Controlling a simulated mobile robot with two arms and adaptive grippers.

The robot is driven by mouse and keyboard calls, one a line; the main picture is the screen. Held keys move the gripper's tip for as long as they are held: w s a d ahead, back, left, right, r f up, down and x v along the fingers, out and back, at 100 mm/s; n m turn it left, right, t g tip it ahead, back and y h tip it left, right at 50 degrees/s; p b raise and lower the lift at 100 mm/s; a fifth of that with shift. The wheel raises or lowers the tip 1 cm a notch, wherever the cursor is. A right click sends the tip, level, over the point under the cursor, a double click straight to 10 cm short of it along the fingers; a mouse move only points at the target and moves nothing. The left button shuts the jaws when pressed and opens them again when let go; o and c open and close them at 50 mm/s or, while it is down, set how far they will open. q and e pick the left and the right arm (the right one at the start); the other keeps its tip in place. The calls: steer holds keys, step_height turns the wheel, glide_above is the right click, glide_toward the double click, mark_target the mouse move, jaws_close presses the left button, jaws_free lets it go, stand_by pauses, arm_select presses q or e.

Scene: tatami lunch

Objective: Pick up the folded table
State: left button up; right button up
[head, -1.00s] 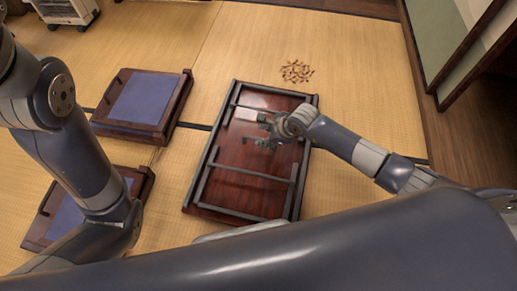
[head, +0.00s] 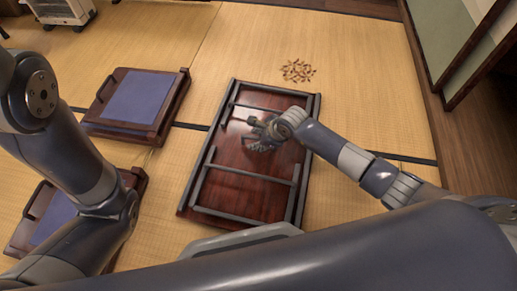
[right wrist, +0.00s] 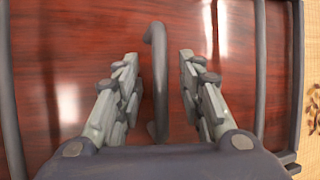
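The folded table (head: 235,190) lies flat on the tatami, a glossy red-brown board with dark metal legs folded along its edges and across it. My right gripper (head: 260,134) is over its upper middle. In the right wrist view, my right gripper (right wrist: 158,75) is open, with one finger on each side of a dark curved bar (right wrist: 157,45) on the table (right wrist: 85,60). Gaps show between the bar and both fingers. My left arm comes in from the left; its gripper is out of view.
Two wooden trays or low seats with blue tops, one farther back (head: 137,98) and one nearer (head: 50,220), stand left of the table. A scatter of small brown pieces (head: 297,70) lies beyond it. A pale heater-like unit (head: 62,12) stands far left. Tatami on the right is clear.

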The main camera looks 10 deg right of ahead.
jaws_close()
steer(key=shift+w+a+r, duration=0.1)
steer(key=shift+w+r, duration=0.1)
steer(key=shift+r, duration=0.1)
steer(key=shift+r, duration=0.1)
